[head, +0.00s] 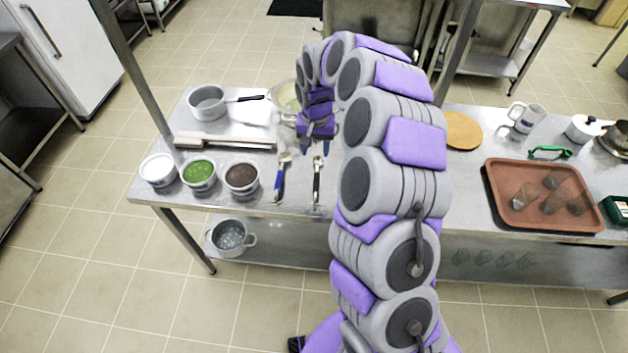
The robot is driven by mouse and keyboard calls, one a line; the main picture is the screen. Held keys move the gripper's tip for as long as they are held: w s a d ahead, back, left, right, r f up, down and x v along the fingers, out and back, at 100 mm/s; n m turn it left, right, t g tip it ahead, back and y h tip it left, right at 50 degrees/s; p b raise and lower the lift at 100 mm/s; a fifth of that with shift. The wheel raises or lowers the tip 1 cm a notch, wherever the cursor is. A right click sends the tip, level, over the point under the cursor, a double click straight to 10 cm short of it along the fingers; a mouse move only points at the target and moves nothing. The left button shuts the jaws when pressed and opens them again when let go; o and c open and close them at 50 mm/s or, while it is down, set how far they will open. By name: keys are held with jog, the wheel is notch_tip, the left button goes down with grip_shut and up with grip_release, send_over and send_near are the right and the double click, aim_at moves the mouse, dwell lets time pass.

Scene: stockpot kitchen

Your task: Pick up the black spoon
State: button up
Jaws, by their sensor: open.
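A slim dark utensil, which looks like the black spoon (317,182), lies on the metal table near its front edge, roughly pointing away from me. Its fine shape is too small to tell. My gripper (315,150) is open and points down, just beyond the far end of this utensil. Nothing shows between its fingers. I cannot tell its exact height above the table.
A blue-handled utensil (281,178) lies just left of the dark one. Bowls with white (158,170), green (199,174) and brown (242,178) contents stand further left. A saucepan (209,103) stands behind. A brown tray (494,207) lies right of my arm.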

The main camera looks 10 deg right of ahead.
aim_at(317, 177)
notch_tip(317, 177, down, 10)
jog(key=shift+f+b, duration=0.1)
jog(key=shift+b, duration=0.6)
jog(key=f, duration=0.1)
jog(key=f+b, duration=0.1)
jog(key=f, duration=0.3)
jog(key=shift+w+d, duration=0.2)
jog(key=shift+d, duration=0.1)
grip_shut()
